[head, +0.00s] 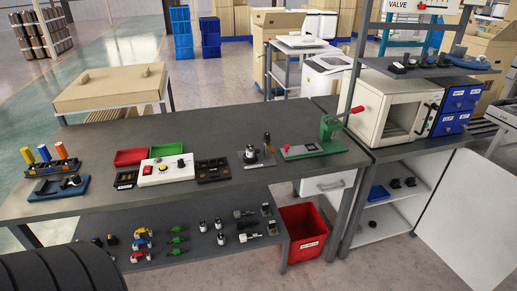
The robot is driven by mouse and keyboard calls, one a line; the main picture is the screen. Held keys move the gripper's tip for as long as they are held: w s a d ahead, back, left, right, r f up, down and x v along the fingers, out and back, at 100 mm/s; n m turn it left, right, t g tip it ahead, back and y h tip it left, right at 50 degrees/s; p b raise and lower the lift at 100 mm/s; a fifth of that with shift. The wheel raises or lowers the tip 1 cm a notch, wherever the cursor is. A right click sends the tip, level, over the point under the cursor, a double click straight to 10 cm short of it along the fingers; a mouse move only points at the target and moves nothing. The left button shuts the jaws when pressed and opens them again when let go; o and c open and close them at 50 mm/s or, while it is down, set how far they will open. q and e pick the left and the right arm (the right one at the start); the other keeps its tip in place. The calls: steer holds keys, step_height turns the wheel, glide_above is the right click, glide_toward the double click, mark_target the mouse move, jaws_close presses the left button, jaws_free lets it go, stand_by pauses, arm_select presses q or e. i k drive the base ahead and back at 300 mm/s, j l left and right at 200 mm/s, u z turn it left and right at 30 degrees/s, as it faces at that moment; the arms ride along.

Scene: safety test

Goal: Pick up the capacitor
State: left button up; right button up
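I cannot tell for sure which part is the capacitor. Small cylindrical parts (203,226) with pale bodies and dark ends stand on the lower shelf of the dark workbench. Other small parts lie near them, among them green ones (177,240) and grey ones (243,214). On the bench top at the far left, orange, yellow and blue cylinders (44,153) stand in a dark holder (52,168). Neither of my grippers is in view.
The bench top (215,133) holds red and green trays (131,157), a white control box (167,170), dark trays (213,170) and a green press (328,128). A red bin (304,232) stands below right. A white oven-like box (396,105) sits at right. The back bench top is clear.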

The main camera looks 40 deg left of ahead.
mark_target(250, 149)
steer(key=i+l+u, duration=0.1)
steer(key=u, duration=0.3)
steer(key=i+l+u, duration=0.1)
steer(key=u, duration=0.3)
steer(key=l+u, duration=0.1)
steer(key=u, duration=0.3)
steer(key=i, duration=0.05)
